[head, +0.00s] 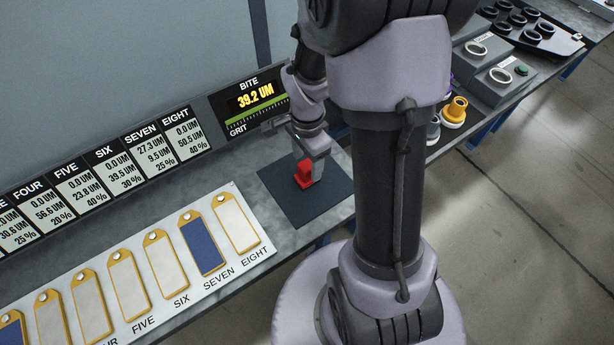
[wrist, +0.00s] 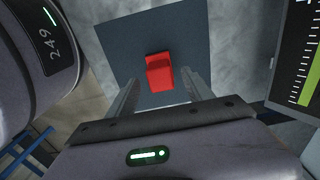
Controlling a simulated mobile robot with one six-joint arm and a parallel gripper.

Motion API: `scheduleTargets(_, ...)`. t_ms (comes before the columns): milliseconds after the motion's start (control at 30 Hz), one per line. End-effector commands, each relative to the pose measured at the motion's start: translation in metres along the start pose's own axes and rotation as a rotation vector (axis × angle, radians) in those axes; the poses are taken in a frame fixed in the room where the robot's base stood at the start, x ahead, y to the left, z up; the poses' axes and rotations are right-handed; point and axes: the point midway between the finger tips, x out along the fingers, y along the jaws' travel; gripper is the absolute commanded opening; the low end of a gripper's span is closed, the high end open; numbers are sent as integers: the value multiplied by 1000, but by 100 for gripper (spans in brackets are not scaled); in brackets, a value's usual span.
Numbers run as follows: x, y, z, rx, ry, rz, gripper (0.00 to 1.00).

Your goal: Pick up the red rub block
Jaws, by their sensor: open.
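The red rub block (head: 304,173) stands on a dark square mat (head: 322,201) on the bench. In the wrist view the red block (wrist: 159,72) shows near the middle of the dark mat (wrist: 120,50). My gripper (head: 310,168) is down at the block in the head view. In the wrist view my gripper (wrist: 158,82) is open, with one finger on each side of the block. I cannot tell whether either finger touches it. Part of the block is hidden behind a finger in the head view.
A white board (head: 248,264) with several tagged panels lies left of the mat. Grey boxes (head: 489,69) and a yellow coupler (head: 455,110) stand to the right, beyond my arm.

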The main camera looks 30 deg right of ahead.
Motion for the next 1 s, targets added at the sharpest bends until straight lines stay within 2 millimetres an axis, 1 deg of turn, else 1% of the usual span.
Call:
scheduleTargets(33, 17, 1, 1, 0, -1, 3, 60)
scheduleTargets(100, 27, 0, 1, 0, -1, 2, 60)
scheduleTargets(300, 25, 0, 0, 0, -1, 0, 60)
scheduleTargets(467, 25, 0, 0, 0, -1, 0, 29)
scheduleTargets(600, 25, 0, 0, 0, 0, 0, 1)
scheduleTargets(867, 24, 0, 0, 0, 0, -1, 0)
scheduleTargets(1000, 15, -2, -2, -1, 0, -1, 0)
